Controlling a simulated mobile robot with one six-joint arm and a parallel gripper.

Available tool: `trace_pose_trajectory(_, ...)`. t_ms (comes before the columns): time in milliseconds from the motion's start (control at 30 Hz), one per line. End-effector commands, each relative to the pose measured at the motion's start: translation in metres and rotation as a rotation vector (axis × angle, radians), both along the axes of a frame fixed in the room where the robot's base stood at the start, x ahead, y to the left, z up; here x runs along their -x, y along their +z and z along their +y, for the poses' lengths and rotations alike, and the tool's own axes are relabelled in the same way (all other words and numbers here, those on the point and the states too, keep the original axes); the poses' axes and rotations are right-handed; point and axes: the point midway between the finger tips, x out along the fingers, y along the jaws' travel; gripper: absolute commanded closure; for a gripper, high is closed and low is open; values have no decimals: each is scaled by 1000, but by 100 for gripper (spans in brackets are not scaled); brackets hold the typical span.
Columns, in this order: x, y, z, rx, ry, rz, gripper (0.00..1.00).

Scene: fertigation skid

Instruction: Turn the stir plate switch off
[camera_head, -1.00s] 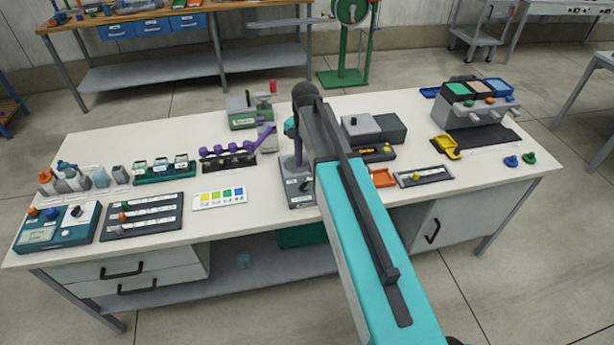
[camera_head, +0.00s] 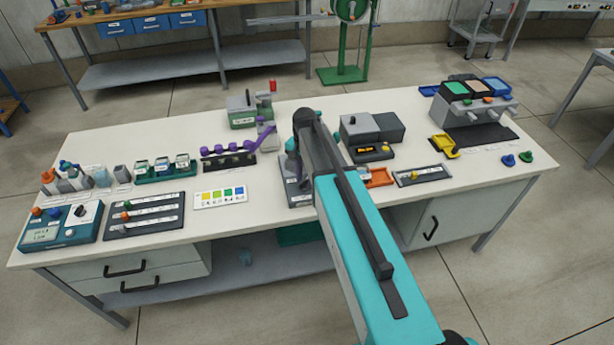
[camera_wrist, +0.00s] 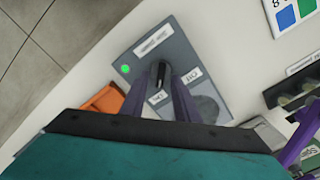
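The stir plate switch is a grey panel (camera_wrist: 185,60) with a label at its top, seen from above in the wrist view. It bears a black lever (camera_wrist: 160,74), a lit green lamp (camera_wrist: 125,69), and OFF and ON labels; the lever's exact setting is hard to tell. A round grey part on the panel is partly hidden. My gripper (camera_wrist: 158,84) has its two purple fingers apart, one on each side of the lever; I cannot tell whether they touch it. In the head view the panel (camera_head: 298,200) is mostly hidden by my arm.
An orange tray (camera_head: 379,177) and a grey box with an amber display (camera_head: 372,151) stand right of the panel. A colour chart (camera_head: 219,197) and a purple-handled rack (camera_head: 229,159) are to the left. Bare white table lies between them.

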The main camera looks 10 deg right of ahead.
Motion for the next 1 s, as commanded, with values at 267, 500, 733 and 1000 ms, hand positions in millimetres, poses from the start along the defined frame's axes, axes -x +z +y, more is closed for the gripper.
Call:
trace_pose_trajectory(267, 0, 0, 0, 0, 1, 0, 74)
trace_pose_trajectory(500, 0, 0, 1, 0, 1, 0, 100)
trace_pose_trajectory(733, 0, 0, -2, 4, 11, 1, 100)
trace_pose_trajectory(1000, 0, -1, 1, 4, 90, 1, 100)
